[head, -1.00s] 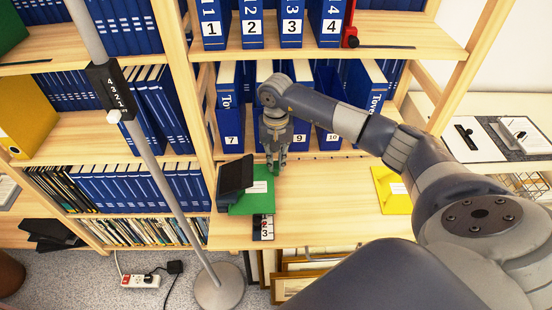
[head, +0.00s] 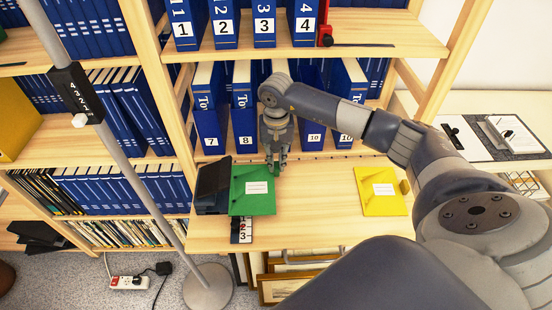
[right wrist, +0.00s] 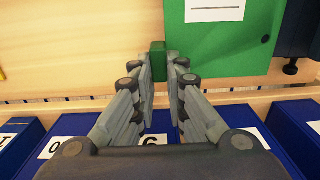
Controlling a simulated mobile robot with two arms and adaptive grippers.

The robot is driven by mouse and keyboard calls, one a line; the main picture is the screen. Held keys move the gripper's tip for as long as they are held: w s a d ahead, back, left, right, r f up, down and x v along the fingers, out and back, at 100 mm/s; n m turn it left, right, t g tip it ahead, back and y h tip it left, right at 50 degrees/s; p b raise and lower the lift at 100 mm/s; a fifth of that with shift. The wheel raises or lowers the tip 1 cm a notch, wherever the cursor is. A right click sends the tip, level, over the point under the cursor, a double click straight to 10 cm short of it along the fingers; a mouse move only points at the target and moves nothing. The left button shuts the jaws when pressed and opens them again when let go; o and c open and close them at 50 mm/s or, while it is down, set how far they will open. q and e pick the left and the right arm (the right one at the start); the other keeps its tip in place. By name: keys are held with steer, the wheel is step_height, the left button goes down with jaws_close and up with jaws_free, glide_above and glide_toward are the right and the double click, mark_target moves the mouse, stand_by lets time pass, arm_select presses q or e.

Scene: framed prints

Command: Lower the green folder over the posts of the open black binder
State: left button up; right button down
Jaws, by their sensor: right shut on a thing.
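The green folder (head: 252,198) shows in the head view above the front shelf board, with a white label on its face. My right gripper (head: 275,168) is shut on the green tab at its far right corner. In the right wrist view the tab (right wrist: 157,62) sits between the fingertips (right wrist: 160,75), and the folder (right wrist: 262,22) extends to the right. The black binder (head: 210,188) lies just left of the folder, which overlaps its right side in the head view. The binder's posts are hidden or too small to tell. My left gripper is not in view.
A yellow folder (head: 381,192) lies on the board to the right, with bare wood between. Blue numbered binders (head: 245,105) stand behind my gripper. A black-and-white numbered strip (head: 241,231) lies at the front edge. A grey pole (head: 120,150) stands at the left.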

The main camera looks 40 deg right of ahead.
steer(key=shift+a, duration=0.1)
steer(key=c, duration=1.5)
jaws_free()
steer(key=shift+w, duration=0.1)
steer(key=shift+c, duration=0.2)
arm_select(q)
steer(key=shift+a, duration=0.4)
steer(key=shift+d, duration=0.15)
arm_select(e)
step_height(320, 180, up, 12)
